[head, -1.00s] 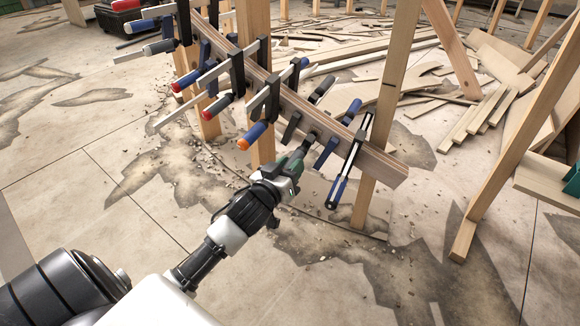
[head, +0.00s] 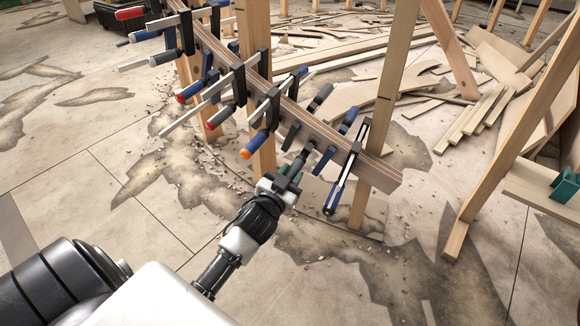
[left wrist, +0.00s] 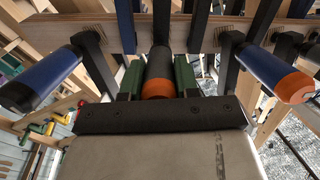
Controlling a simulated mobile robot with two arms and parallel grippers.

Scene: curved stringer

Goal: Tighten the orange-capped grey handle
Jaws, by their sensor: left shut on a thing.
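The grey handle with an orange cap (left wrist: 158,88) sits between the green fingers of my left gripper in the left wrist view. In the head view the gripper (head: 287,177) is shut on the handle's near end, and the dark shaft (head: 302,156) runs up to its clamp on the curved wooden stringer (head: 335,148). The orange cap is hidden by the gripper in the head view. My right gripper is not in view.
Several more clamps line the stringer. Wooden posts (head: 385,115) stand behind it. The floor in front is open.

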